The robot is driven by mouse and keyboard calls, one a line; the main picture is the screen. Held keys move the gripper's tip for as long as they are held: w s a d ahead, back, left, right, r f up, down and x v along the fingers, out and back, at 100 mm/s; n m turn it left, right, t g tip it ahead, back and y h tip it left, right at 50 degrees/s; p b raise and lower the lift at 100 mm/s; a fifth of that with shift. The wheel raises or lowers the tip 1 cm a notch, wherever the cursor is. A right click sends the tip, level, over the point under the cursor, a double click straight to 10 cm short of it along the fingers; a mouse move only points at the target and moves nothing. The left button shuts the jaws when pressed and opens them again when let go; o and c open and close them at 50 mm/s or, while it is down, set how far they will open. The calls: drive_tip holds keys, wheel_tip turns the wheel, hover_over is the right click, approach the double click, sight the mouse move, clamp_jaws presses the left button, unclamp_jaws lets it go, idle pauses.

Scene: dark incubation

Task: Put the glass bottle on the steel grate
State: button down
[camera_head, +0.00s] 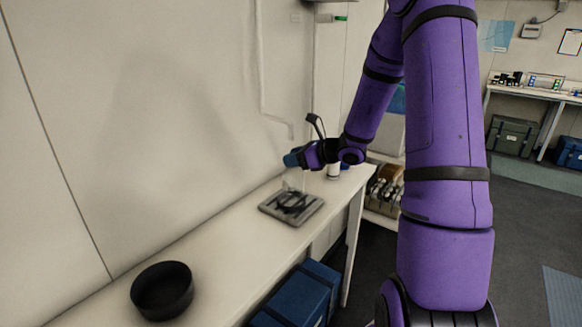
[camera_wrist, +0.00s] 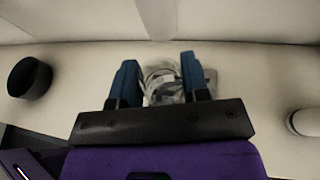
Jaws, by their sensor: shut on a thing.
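My gripper (camera_head: 292,159) is over the bench, above the steel grate (camera_head: 309,211), a grey square plate with dark markings or shadow on it. In the wrist view, the blue fingers of my gripper (camera_wrist: 159,77) are shut on the clear glass bottle (camera_wrist: 160,72), one finger on each side. The bottle is see-through and hard to make out in the head view, faint below the fingers. I cannot tell whether the bottle's base touches the grate.
A black round bowl (camera_head: 162,290) stands at the near end of the white bench (camera_head: 225,235); it also shows in the wrist view (camera_wrist: 29,78). A white cylinder (camera_head: 333,172) stands beyond my gripper. The wall runs along the bench's left side. Bench between bowl and grate is clear.

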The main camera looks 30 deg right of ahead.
drive_tip(key=shift+w, duration=0.85)
drive_tip(key=shift+d+f, duration=0.1)
drive_tip(key=shift+f, duration=1.85)
drive_tip(key=c, duration=0.6)
unclamp_jaws()
